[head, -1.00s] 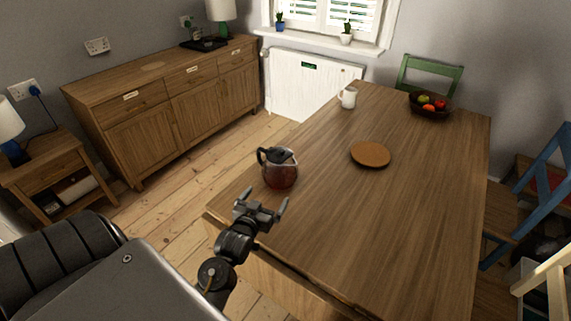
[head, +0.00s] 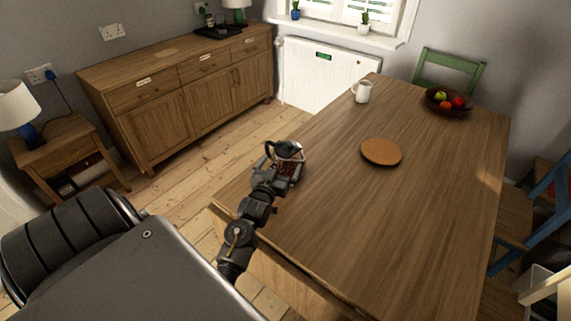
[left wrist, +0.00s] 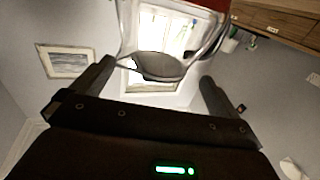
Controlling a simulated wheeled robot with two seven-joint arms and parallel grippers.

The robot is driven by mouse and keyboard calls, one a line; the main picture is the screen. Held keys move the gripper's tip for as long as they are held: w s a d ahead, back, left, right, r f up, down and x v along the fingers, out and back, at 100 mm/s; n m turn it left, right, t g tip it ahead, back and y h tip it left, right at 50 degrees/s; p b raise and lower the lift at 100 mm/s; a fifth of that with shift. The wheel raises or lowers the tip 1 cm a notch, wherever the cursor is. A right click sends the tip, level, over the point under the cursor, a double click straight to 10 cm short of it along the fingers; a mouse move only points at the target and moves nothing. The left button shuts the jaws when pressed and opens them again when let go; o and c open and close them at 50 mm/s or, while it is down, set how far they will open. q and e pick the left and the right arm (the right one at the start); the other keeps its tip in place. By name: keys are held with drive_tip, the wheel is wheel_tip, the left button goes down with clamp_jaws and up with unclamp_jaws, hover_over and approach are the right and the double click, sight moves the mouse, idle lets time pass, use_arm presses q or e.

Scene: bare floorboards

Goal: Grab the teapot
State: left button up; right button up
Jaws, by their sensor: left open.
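The teapot (head: 287,149), a glass pot with a dark lid and handle and reddish-brown contents, stands on the wooden table (head: 345,225) near its left edge. My left gripper (head: 283,172) is at the near side of the teapot and hides much of its lower body. In the left wrist view the clear glass of the teapot (left wrist: 172,35) appears upside down, in the gap between the spread fingers of my left gripper (left wrist: 155,78). The fingers are open, one to each side; I cannot tell whether they touch the glass. My right gripper is not in view.
A round brown board (head: 381,152) lies to the right of the teapot. A white mug (head: 362,92) and a dark fruit bowl (head: 447,108) stand at the far end. A green chair (head: 449,68) is behind the table. The right part of the tabletop is clear.

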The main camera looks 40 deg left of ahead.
sight(283, 159)
use_arm(q)
drive_tip(key=shift+w+r, duration=0.1)
drive_tip(key=p+x, duration=0.1)
drive_tip(key=x, duration=0.4)
drive_tip(key=shift+r, duration=0.1)
drive_tip(key=shift+c, duration=0.3)
drive_tip(key=c, duration=1.7)
drive_tip(key=shift+c, duration=0.4)
drive_tip(key=shift+r, duration=0.25)
